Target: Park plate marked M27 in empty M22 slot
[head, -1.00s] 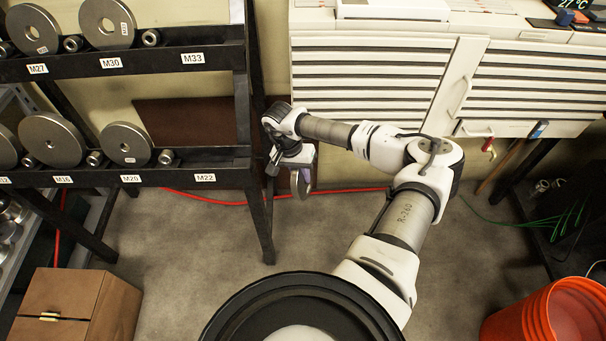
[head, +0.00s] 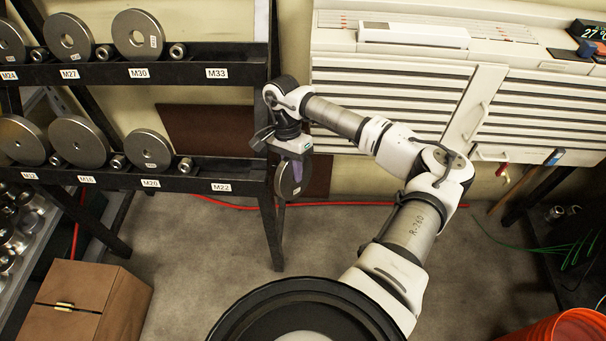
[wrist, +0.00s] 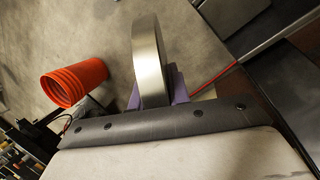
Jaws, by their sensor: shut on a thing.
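A round steel plate (head: 289,181) hangs from my gripper (head: 296,158), just right of the rack's right post. In the wrist view the plate (wrist: 148,60) stands nearly edge-on between purple finger pads (wrist: 178,84), and my gripper is shut on it. Its marking is too small to read. The M22 slot (head: 222,171), on the lower rail at the right end, is empty above its label (head: 221,187). My gripper is apart from that slot, to its right. A plate (head: 68,37) stands above the M27 label (head: 70,74) on the upper rail.
Plates fill the other lower slots, including M20 (head: 148,149). The M33 slot (head: 217,60) on the upper rail is empty. The rack's right post (head: 270,215) stands between my gripper and the M22 slot.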

